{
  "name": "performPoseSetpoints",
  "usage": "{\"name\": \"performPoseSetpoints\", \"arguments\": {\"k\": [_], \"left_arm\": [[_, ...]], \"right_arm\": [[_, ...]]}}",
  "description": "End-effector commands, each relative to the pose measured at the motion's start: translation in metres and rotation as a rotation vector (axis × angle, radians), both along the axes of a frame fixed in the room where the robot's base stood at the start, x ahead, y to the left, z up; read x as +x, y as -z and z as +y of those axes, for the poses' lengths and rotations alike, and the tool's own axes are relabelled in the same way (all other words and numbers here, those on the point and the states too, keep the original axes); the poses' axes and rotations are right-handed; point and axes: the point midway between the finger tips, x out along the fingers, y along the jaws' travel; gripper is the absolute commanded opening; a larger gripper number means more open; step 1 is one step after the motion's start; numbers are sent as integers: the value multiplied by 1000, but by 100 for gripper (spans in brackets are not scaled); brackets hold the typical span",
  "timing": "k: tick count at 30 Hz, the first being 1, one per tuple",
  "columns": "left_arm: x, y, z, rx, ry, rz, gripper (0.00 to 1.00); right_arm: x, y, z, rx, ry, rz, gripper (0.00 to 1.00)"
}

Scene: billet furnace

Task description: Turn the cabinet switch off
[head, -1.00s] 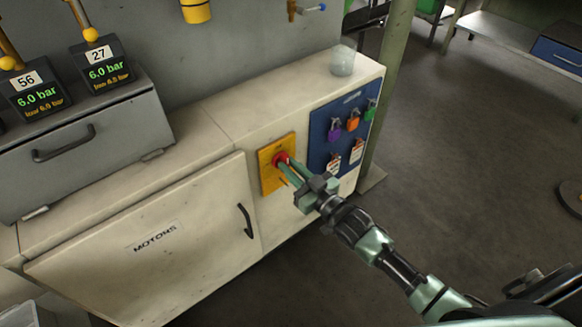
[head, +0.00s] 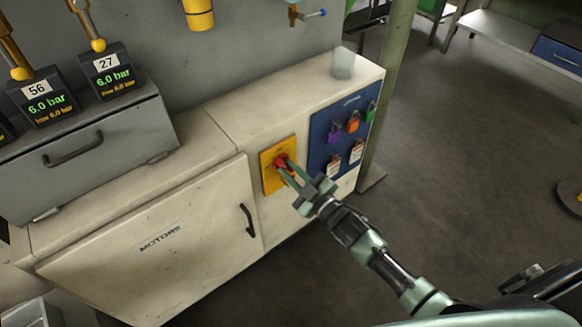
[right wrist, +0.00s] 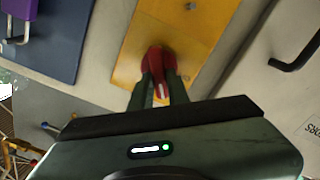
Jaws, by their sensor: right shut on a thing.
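The red cabinet switch (head: 281,161) sits on a yellow plate (head: 268,178) on the cream cabinet front. My right gripper (head: 286,168) is at the switch, with its fingers shut on the red handle. In the right wrist view the red switch (right wrist: 158,66) is between the two green fingers (right wrist: 160,88), and the yellow plate (right wrist: 188,28) is behind it. The fingers hide part of the handle. My left gripper is not in view.
A blue board (head: 325,128) with several coloured padlocks and tags is right of the switch. The cabinet door (head: 150,260) marked MOTORS has a black handle (head: 248,220). A clear cup (head: 343,63) stands on the cabinet top. Open floor lies to the right.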

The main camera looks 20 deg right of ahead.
Motion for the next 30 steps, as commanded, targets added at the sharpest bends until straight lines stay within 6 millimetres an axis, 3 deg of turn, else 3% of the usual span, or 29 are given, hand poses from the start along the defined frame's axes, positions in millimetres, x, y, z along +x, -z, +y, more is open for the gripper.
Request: {"name": "performPoseSetpoints", "arguments": {"k": [13,30], "left_arm": [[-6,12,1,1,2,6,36],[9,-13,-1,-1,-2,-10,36]], "right_arm": [[-1,5,2,-398,0,-142,0],[-2,9,4,-817,-1,-294,0]]}}
